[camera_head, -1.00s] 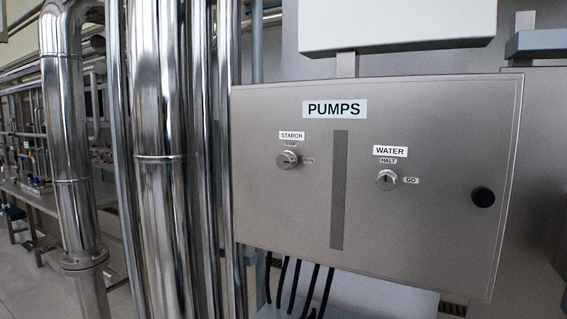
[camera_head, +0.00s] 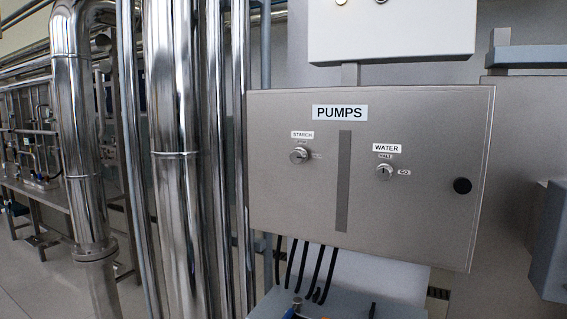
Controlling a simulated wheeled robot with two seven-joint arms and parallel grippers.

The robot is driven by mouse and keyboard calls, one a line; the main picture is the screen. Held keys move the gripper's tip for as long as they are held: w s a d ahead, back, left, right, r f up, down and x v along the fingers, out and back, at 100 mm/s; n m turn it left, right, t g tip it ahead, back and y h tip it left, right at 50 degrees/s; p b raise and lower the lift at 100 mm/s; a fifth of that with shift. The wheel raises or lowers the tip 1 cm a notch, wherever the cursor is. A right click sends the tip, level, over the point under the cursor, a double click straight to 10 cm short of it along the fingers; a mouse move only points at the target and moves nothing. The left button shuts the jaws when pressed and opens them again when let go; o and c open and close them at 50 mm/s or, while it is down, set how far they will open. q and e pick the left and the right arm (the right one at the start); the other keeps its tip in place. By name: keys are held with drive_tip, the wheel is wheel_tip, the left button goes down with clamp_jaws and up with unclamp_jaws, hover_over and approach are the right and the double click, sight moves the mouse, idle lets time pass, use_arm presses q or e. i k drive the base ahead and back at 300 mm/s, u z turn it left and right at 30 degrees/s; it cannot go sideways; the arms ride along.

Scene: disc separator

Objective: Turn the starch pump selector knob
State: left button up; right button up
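The starch pump selector knob (camera_head: 299,156) is a round silver knob on the left half of the grey pump panel (camera_head: 410,225). A white STARCH label (camera_head: 302,134) sits just above it, and its pointer looks roughly sideways, towards the small label at its right. The water knob (camera_head: 384,171) is on the right half, its pointer upright, with HALT above it and GO at its right. Neither of my grippers shows in the head view, and nothing touches the knobs.
Tall shiny steel pipes (camera_head: 175,200) stand left of the panel. A black round latch (camera_head: 462,186) is at its right side. A white box (camera_head: 390,35) hangs above. Black cables (camera_head: 300,265) run below to a grey surface (camera_head: 350,300). Blue-grey boxes stand at the right.

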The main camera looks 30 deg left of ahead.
sight(299, 155)
drive_tip(key=u, duration=1.1)
drive_tip(key=i, duration=0.2)
drive_tip(key=z, duration=0.1)
